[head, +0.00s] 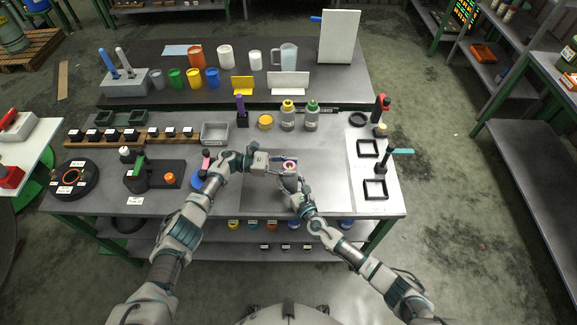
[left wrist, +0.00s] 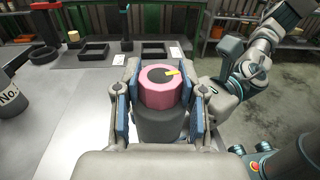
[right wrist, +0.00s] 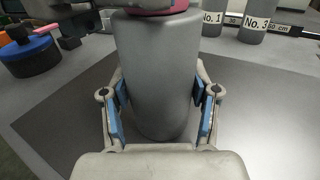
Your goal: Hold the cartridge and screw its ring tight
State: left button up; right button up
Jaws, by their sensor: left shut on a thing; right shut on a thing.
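The cartridge is a grey cylinder (right wrist: 155,75) standing upright on the table, with a pink ring (left wrist: 160,92) on top. The ring has a dark centre and a small yellow mark. My left gripper (left wrist: 160,95) is shut on the pink ring from the side, with blue pads on either side of it. My right gripper (right wrist: 160,105) is shut on the grey body below. In the head view, my left gripper (head: 278,162) and my right gripper (head: 291,178) meet at the cartridge, and they hide most of its body.
Bottles with yellow and green caps (head: 312,115) stand behind the grippers. Black square frames (head: 375,189) lie to the right. A grey tray (head: 215,132) and a black stand (head: 150,175) are to the left. The table between the grippers and the right frames is clear.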

aim_at(288, 165)
pick_arm(q)
jog(key=shift+w+a+f+m+g, duration=0.15)
jog(key=shift+a+f+m+g, duration=0.15)
jog(key=shift+g, duration=0.1)
jog(key=o, duration=1.2)
jog(key=shift+d+r, duration=0.1)
jog(key=shift+c, duration=0.2)
jog(key=shift+d+r, duration=0.1)
notch_tip(288, 165, up, 10)
jog(key=shift+f, duration=0.1)
